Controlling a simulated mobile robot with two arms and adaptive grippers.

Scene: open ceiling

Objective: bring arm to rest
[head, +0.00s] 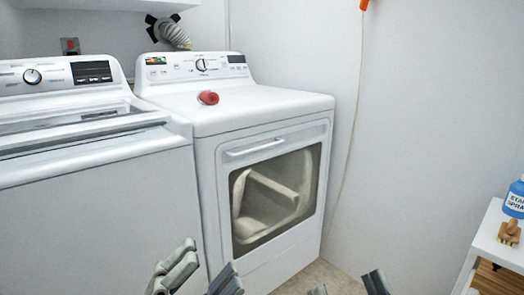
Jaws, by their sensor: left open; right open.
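My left gripper (202,276) is at the bottom edge, in front of the two white machines. Its fingers are apart with nothing between them. My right gripper (347,287) is at the bottom edge further right, over the floor area. Only its fingertips show, apart and empty. Both arms are out of the picture below.
A white dryer (265,250) with a closed windowed door stands ahead, a red object (208,97) on its top. A washer (90,215) stands left. A white shelf unit (492,240) at right holds a blue bottle (515,200) and a brush (509,233).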

